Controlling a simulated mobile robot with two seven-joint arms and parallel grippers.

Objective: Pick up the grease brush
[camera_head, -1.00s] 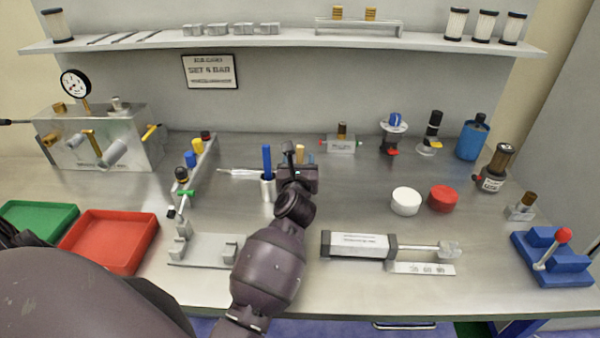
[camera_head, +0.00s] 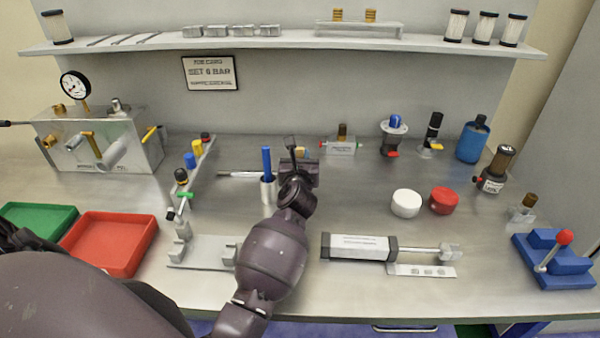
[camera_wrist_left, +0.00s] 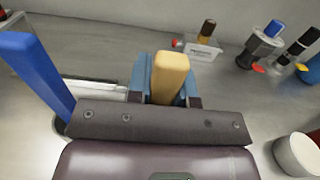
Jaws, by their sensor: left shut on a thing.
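A tan, wooden-looking handle, which I take for the grease brush (camera_wrist_left: 169,76), stands between the fingers of my left gripper (camera_wrist_left: 166,92) in the left wrist view. The gripper is shut on it. In the head view my left gripper (camera_head: 299,160) is above the table just right of a grey cup (camera_head: 268,190), and only a little of the tan handle (camera_head: 300,153) shows behind it. The brush's lower end is hidden, so I cannot tell whether it touches anything. My right gripper is not in view.
A blue-handled tool (camera_head: 267,160) stands in the cup, close left of my gripper. A rail with coloured knobs (camera_head: 197,172) is further left. A cylinder (camera_head: 358,247) lies in front right. White (camera_head: 406,202) and red (camera_head: 443,201) round pieces are to the right.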

